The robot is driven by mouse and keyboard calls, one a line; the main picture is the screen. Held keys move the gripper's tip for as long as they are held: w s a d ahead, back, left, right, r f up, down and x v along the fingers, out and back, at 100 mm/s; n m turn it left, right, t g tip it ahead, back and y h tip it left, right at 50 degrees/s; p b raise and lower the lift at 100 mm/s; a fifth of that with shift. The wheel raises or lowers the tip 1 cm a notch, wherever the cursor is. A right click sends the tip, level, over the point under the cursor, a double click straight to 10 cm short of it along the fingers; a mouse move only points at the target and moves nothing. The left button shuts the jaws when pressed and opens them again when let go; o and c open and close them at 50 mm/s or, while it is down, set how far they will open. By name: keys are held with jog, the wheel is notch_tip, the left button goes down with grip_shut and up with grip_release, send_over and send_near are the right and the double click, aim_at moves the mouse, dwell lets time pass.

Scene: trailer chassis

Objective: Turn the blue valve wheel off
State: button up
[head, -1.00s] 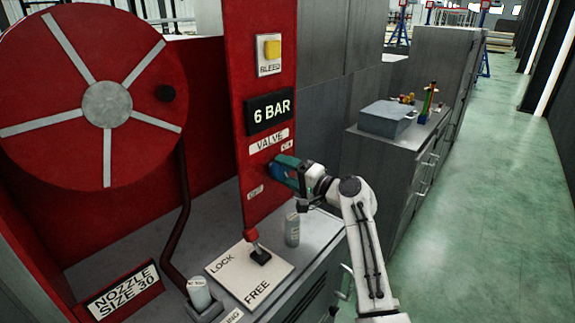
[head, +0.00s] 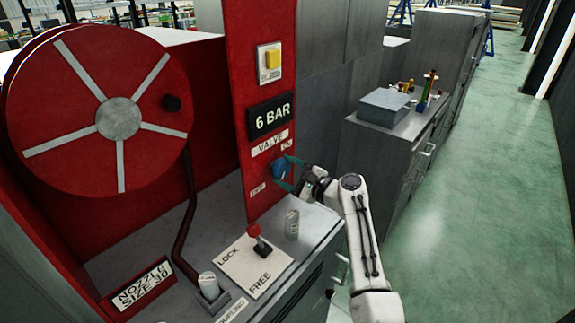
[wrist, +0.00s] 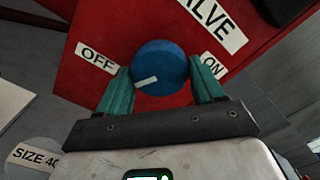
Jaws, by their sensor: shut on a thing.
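The blue valve wheel (wrist: 160,62) sits on the red panel, between the OFF label (wrist: 98,58) on the left and the ON label (wrist: 212,65) on the right. Its white mark points to the lower left in the wrist view, on the OFF side. My gripper (wrist: 161,78) is shut on the wheel, with one teal finger on each side of it. In the head view the wheel (head: 280,168) shows below the VALVE label (head: 270,143), with my gripper (head: 285,172) at it; the fingers are partly hidden there.
A 6 BAR display (head: 270,117) and a yellow button (head: 272,57) are above the valve. A red-knobbed lever (head: 254,231) and a grey can (head: 292,224) stand below on the counter. A large red reel (head: 75,135) is at left. Green floor is clear at right.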

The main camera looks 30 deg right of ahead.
jog(key=shift+f+m+p, duration=0.15)
jog(key=shift+m+p, duration=0.45)
jog(key=shift+m, duration=1.5)
jog(key=o, duration=1)
jog(key=shift+o, duration=0.2)
jog(key=shift+s, duration=0.1)
jog(key=b+v, duration=0.1)
jog(key=v, duration=0.9)
jog(key=shift+s+b, duration=0.3)
jog(key=shift+b, duration=0.1)
jog(key=shift+d, duration=0.15)
